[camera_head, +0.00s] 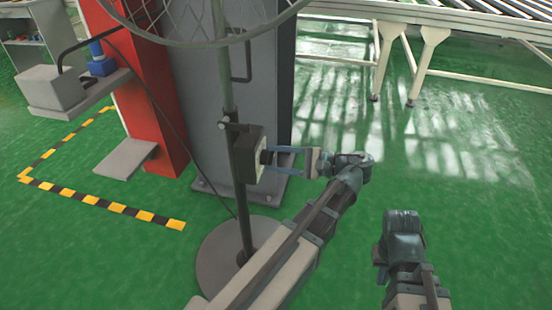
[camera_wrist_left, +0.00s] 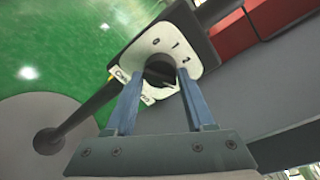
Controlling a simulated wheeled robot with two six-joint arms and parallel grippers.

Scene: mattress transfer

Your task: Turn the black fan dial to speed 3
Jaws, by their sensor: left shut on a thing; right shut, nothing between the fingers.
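The black fan dial (camera_wrist_left: 158,72) sits on a pale faceplate (camera_wrist_left: 205,57) with printed numerals around it in the left wrist view. In the head view, the dial is on the right side of the dark control box (camera_head: 249,154) on the fan's pole. My left gripper (camera_head: 272,157) reaches in from the right and is shut on the dial. In the left wrist view its blue fingers (camera_wrist_left: 160,77) lie on either side of the dial. Which numeral the dial points to is unclear. My right gripper (camera_head: 381,252) is shut and empty, low and to the right, clear of the fan; its fingertips are hard to make out.
The fan's pole (camera_head: 228,95) rises from a round base (camera_head: 215,262); its wire cage (camera_head: 205,40) is at the top. A grey and red column (camera_head: 150,95) stands behind. A conveyor (camera_head: 470,22) is at the back right. The green floor (camera_head: 465,185) on the right is clear.

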